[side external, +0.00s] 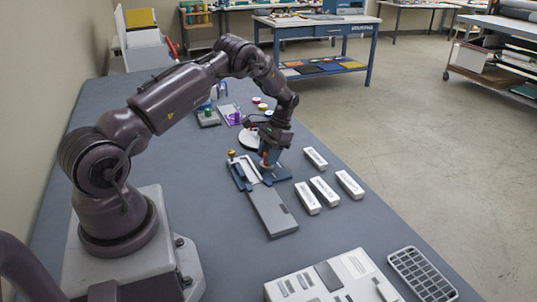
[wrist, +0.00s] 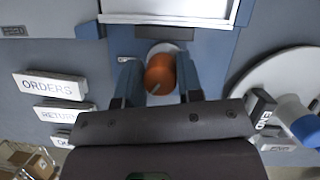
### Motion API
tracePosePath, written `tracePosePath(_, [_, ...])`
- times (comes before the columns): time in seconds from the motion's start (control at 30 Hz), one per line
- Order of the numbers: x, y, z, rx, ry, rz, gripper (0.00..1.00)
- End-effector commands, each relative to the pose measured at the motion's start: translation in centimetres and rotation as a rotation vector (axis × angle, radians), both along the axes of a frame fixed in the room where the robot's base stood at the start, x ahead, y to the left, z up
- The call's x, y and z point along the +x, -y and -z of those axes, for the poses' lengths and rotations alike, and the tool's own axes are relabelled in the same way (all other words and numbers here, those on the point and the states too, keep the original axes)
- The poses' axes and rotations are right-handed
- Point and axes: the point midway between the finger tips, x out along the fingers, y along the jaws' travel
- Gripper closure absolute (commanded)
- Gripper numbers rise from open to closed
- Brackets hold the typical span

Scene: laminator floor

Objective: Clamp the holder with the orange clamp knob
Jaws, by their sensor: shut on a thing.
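The orange clamp knob (wrist: 160,74) sits between the two blue fingers of my gripper (wrist: 159,82) in the wrist view. My gripper is shut on the knob, with one finger on each side. The knob stands on a blue base beside the holder (wrist: 168,19), a pale framed piece at the top of that view. In the side external view my gripper (side external: 266,160) points down at the right side of the holder (side external: 243,166), and the fingers mostly hide the orange knob there. Whether the clamp is tight cannot be told.
A yellow knob (side external: 231,154) stands at the holder's far left. A grey plate (side external: 272,212) extends toward the front. Several white labelled blocks (side external: 324,190) lie to the right. A white round disc (side external: 249,138) lies behind my gripper. A grey grid tray (side external: 422,275) is at front right.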

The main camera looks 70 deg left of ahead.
Motion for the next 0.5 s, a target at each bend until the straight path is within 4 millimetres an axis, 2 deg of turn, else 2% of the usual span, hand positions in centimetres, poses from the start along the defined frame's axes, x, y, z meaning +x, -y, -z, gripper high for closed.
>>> tracePosePath(0.5, [-0.01,-0.02,-0.10,-0.001,-0.001,-0.432,0.90])
